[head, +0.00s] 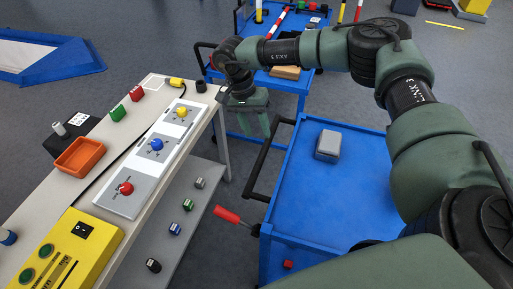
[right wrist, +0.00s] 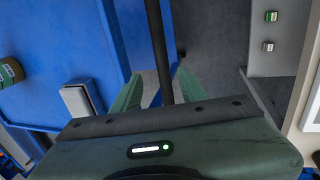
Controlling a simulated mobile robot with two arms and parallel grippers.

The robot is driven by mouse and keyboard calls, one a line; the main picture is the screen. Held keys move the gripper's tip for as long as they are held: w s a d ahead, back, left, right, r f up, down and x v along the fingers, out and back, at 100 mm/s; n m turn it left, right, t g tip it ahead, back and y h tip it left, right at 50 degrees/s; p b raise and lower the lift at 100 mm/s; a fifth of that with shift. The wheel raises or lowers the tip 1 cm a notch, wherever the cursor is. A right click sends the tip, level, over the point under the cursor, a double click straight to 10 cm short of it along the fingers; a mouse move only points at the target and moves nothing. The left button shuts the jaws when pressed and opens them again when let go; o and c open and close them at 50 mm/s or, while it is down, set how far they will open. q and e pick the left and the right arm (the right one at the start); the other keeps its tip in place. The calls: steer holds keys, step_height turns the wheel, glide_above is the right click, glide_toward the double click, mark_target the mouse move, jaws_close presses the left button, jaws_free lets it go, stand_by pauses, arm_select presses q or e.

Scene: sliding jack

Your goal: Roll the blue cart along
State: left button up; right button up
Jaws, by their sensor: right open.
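The blue cart (head: 350,207) stands in the middle right of the head view, with a flat blue top. Its black push handle (head: 262,170) runs along its left side. My right gripper (head: 258,128) is open and points down near the far end of this handle. In the right wrist view, the black handle bar (right wrist: 158,45) lines up between the two green fingers (right wrist: 158,92). I cannot tell how deep the bar sits between them. The cart's blue top (right wrist: 60,35) fills the left of that view. My left gripper is not in view.
A grey box (head: 328,146) rests on the cart. A red-handled lever (head: 227,214) sticks out at its near left corner. A workbench (head: 150,95) with buttons and an orange tray (head: 80,157) stands left. Another blue cart (head: 290,83) stands behind. Grey floor separates bench and cart.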

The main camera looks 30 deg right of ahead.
mark_target(263, 150)
steer(key=b+x, duration=0.4)
steer(key=x, duration=0.3)
steer(key=shift+w+f, duration=0.1)
steer(key=shift+f, duration=0.3)
steer(key=shift+f+b, duration=0.2)
steer(key=shift+b, duration=0.1)
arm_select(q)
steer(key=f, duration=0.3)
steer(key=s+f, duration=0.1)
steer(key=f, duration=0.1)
arm_select(e)
steer(key=shift+r, duration=0.1)
steer(key=shift+c, duration=0.3)
jaws_close()
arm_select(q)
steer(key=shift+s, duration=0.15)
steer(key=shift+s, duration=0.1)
